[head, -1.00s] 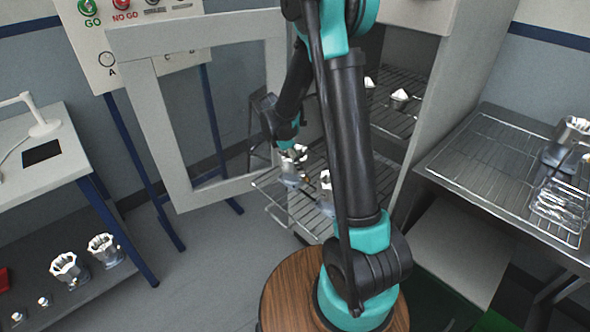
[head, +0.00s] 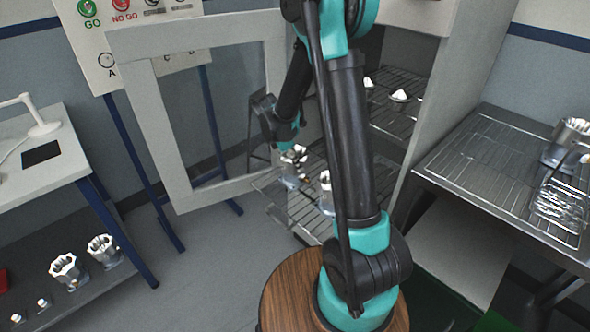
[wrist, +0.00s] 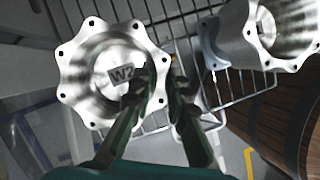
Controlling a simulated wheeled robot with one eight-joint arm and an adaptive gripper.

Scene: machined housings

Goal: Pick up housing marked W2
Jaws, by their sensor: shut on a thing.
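The housing marked W2 (wrist: 82,75) is a shiny metal part with a scalloped, holed flange, seen from above at the left of the wrist view. Its dark W2 mark shows inside the open mouth. My gripper (wrist: 168,82) is shut on the right side of its flange, with one finger inside the mouth and one outside. In the head view the same housing (head: 291,180) is under my gripper (head: 291,150), at the wire rack in front of the open cabinet. I cannot tell whether it touches the rack.
A second housing (wrist: 240,45) stands close by on the wire rack (wrist: 185,25), partly behind my arm in the head view. The open cabinet door (head: 160,130) is at left. A wire-topped bench (head: 480,165) is at right. Two more housings (head: 68,268) (head: 103,250) stand on a low shelf.

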